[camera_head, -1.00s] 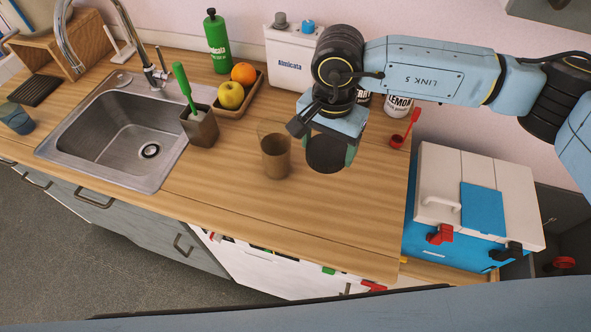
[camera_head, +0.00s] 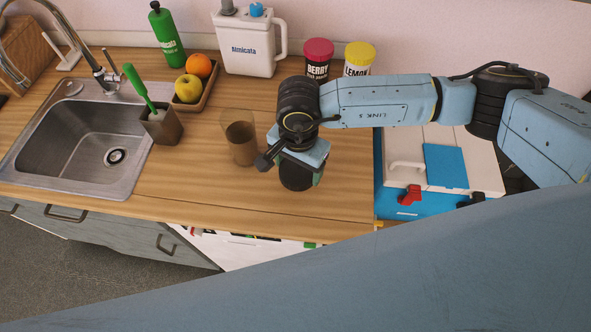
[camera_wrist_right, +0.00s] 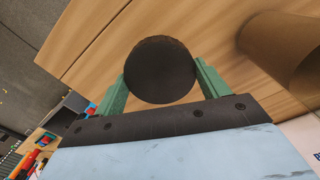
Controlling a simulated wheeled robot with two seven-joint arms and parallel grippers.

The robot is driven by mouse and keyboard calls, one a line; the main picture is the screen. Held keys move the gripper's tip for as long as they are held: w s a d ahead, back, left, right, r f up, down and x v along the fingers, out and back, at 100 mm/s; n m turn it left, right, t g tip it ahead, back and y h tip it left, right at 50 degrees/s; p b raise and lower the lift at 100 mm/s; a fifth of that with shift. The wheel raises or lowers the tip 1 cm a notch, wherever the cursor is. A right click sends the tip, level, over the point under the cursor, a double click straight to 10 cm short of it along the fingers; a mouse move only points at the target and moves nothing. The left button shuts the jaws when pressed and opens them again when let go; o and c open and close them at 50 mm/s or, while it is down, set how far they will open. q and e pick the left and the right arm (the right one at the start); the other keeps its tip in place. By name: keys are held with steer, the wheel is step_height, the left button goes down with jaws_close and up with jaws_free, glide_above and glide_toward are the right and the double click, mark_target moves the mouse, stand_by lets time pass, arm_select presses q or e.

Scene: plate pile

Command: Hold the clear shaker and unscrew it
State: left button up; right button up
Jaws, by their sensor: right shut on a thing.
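The clear shaker (camera_head: 240,143) stands upright on the wooden counter, with brown contents in its lower part. Its top is open, with no lid on it. Part of it also shows at the right edge of the right wrist view (camera_wrist_right: 285,47). My right gripper (camera_head: 301,165) is just right of the shaker, apart from it, shut on a round dark lid (camera_wrist_right: 160,70). The lid hangs low over the counter; I cannot tell whether it touches. In the right wrist view a green finger presses each side of the lid. My left gripper is not in view.
A brown holder (camera_head: 163,124) with a green-handled brush stands beside the sink (camera_head: 85,140). A fruit tray (camera_head: 200,98), a white jug (camera_head: 248,45) and two jars (camera_head: 318,58) are behind. A blue-white cooler (camera_head: 445,165) is right. The counter's front edge is close.

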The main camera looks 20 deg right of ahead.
mark_target(298, 170)
step_height(298, 170, down, 4)
steer(key=shift+r, duration=0.15)
steer(key=shift+f, duration=0.2)
steer(key=o, duration=1.1)
steer(key=shift+r, duration=0.1)
steer(key=shift+c, duration=0.2)
steer(key=shift+r, duration=0.1)
